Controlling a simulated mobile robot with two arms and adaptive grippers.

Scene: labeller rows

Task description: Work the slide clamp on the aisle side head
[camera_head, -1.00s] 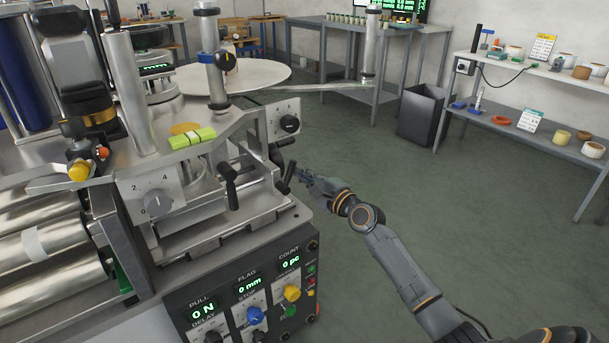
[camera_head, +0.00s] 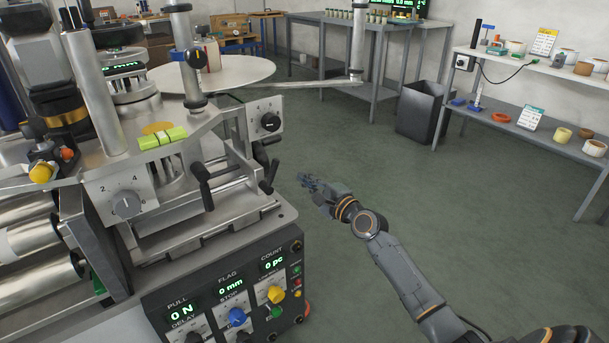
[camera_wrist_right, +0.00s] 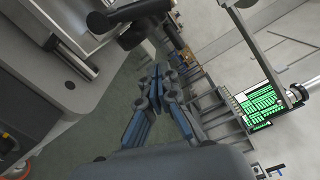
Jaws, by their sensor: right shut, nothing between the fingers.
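The labeller head (camera_head: 165,175) stands at the left in the head view, a metal frame with a numbered dial and a green level vial. Two black clamp levers show on it: one at the front (camera_head: 203,186) and one at its right side (camera_head: 268,178). I cannot tell for sure which is the slide clamp. My right gripper (camera_head: 304,178) is to the right of the side lever, apart from it, shut and empty. In the right wrist view my closed fingers (camera_wrist_right: 160,72) show below a black handle (camera_wrist_right: 134,24), with a gap between. My left gripper is not in view.
A control panel (camera_head: 232,297) with knobs and displays juts out below the head. A black knob plate (camera_head: 266,121) sits above the side lever. A dark bin (camera_head: 421,112) and shelves (camera_head: 545,122) stand farther back. The floor around my right arm is clear.

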